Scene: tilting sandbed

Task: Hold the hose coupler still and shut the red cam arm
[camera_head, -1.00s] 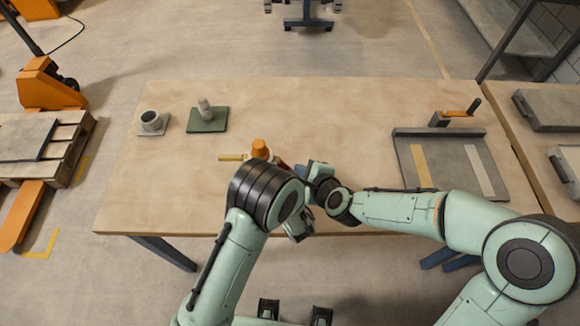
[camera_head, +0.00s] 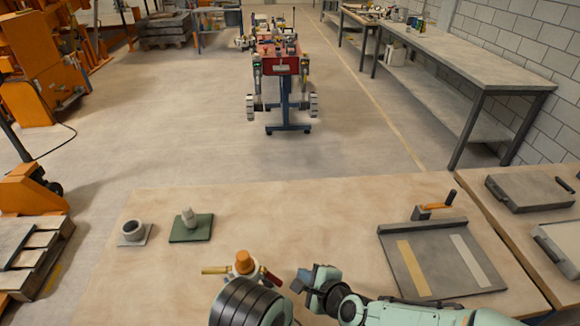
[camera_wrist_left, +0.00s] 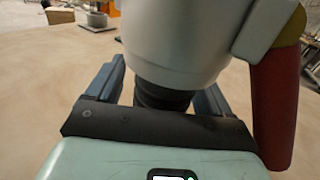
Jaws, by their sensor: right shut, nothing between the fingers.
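The hose coupler stands near the table's front edge. It has an orange top (camera_head: 243,261), a yellow arm (camera_head: 215,270) out to the left and the red cam arm (camera_head: 271,277) slanting down to the right. In the left wrist view, its pale body (camera_wrist_left: 185,40) and the red arm (camera_wrist_left: 275,105) loom close. My left gripper (camera_wrist_left: 163,88) is shut on the coupler, a finger either side of its dark neck; the contact is partly hidden. My right gripper (camera_head: 304,282) is shut and empty, just right of the red arm and apart from it.
A grey cup-like fitting (camera_head: 133,231) and a green plate (camera_head: 190,229) with a pale peg stand at the left. A grey tray (camera_head: 430,275) with two strips and an orange-handled part (camera_head: 437,207) is at the right. The middle of the table is clear.

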